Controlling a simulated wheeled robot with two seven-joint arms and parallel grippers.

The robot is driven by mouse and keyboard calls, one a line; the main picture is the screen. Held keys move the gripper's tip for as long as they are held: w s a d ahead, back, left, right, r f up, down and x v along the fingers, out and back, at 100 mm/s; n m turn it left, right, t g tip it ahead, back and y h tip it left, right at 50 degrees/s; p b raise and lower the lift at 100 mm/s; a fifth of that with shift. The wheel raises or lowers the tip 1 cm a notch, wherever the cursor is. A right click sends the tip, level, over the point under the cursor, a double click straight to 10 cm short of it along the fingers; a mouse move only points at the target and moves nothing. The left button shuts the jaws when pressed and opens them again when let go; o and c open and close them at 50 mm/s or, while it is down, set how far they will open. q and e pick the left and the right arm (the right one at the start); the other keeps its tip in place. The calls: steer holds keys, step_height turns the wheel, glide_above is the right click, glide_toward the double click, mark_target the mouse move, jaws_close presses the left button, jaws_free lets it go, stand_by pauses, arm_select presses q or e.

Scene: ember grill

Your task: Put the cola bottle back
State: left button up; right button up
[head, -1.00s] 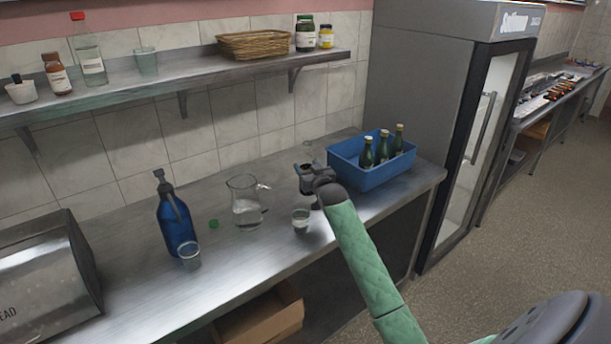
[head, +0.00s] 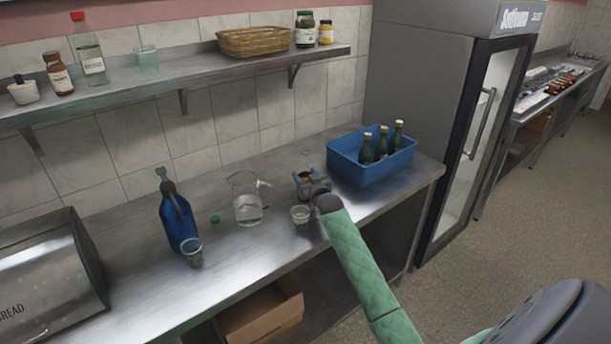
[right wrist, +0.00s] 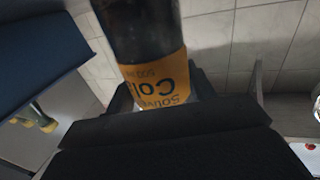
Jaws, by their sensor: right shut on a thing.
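The cola bottle is dark with an orange-yellow label in the right wrist view (right wrist: 155,80), where "Col" can be read. My right gripper (head: 309,183) is shut on it around the label. In the head view the gripper is over the steel counter, just left of the blue crate (head: 372,178), and mostly hides the bottle; only a bit of its orange label shows. The crate's dark blue side also shows at the left of the right wrist view (right wrist: 35,55). Whether the bottle touches the counter, I cannot tell. My left gripper is not in view.
Several green bottles (head: 382,148) stand in the crate. A small glass (head: 300,215) is close in front of my gripper, and a glass pitcher (head: 247,205) is to its left. A fridge (head: 465,140) stands to the right.

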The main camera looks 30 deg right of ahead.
steer(key=o, duration=0.9)
steer(key=shift+f, duration=0.1)
steer(key=o, duration=0.4)
steer(key=shift+c, duration=0.2)
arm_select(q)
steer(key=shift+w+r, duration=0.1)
arm_select(e)
steer(key=shift+s, duration=0.2)
arm_select(q)
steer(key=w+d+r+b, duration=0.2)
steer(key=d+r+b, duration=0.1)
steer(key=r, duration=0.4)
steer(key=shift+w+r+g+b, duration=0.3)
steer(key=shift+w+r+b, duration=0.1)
steer(key=shift+b, duration=0.1)
arm_select(e)
steer(key=s+a, duration=0.2)
steer(key=s, duration=0.9)
steer(key=shift+s, duration=0.2)
steer(key=shift+a, duration=0.1)
